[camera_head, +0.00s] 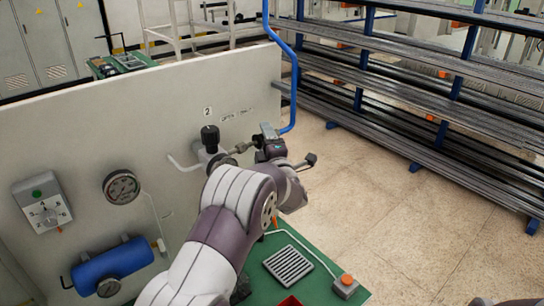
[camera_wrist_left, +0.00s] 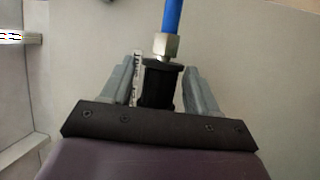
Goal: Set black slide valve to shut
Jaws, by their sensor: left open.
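The black slide valve (camera_wrist_left: 160,84) is a black sleeve below a metal hex nut (camera_wrist_left: 166,46) on a blue pipe (camera_wrist_left: 172,15) in the left wrist view. My left gripper (camera_wrist_left: 165,88) is open, with one finger on each side of the sleeve. A gap shows on the right; a pale lettered strip (camera_wrist_left: 137,75) stands on the left, so contact there is unclear. In the head view my left gripper (camera_head: 266,138) is at the lower end of the blue pipe (camera_head: 291,75) and hides most of the sleeve. My right gripper is not in view.
A black knob (camera_head: 210,138) and metal fittings (camera_head: 241,147) sit left of the gripper by the pale panel (camera_head: 160,115). A gauge (camera_head: 121,187), dial box (camera_head: 43,203) and blue cylinder (camera_head: 113,264) are further left. A green surface with a grate (camera_head: 288,265) lies below. Open floor is right.

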